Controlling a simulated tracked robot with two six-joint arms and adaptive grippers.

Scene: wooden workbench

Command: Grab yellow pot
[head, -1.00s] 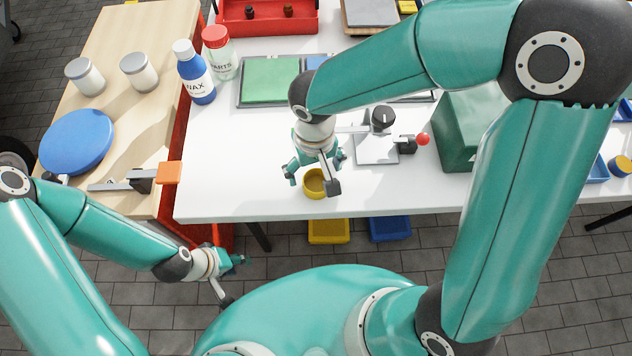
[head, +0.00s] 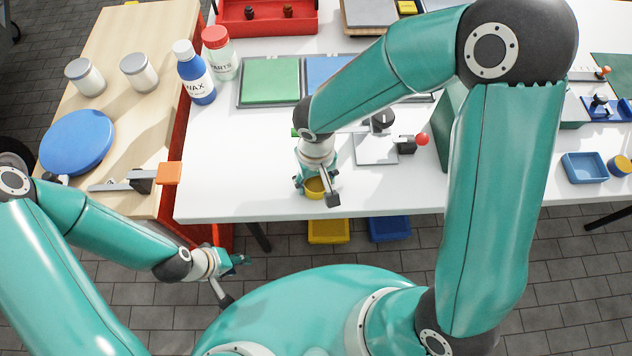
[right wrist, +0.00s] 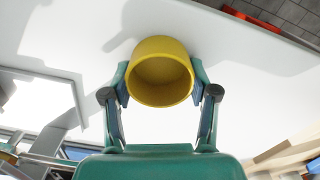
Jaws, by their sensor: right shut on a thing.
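The yellow pot (head: 315,188) is a small round open cup on the white table, near its front edge. In the right wrist view the yellow pot (right wrist: 160,72) sits between the two fingers, its open hollow top facing the camera. My right gripper (head: 316,182) is shut on the pot, with a finger against each side; its fingers also show in the right wrist view (right wrist: 160,82). My left gripper (head: 236,262) hangs low in front of the table, away from the pot. Its fingers are too small to read.
A clamp with a red knob (head: 421,139) stands right of the pot. A green pad (head: 271,80) and a blue pad lie behind. A wax bottle (head: 196,76) and a parts jar (head: 220,55) stand back left. The table left of the pot is clear.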

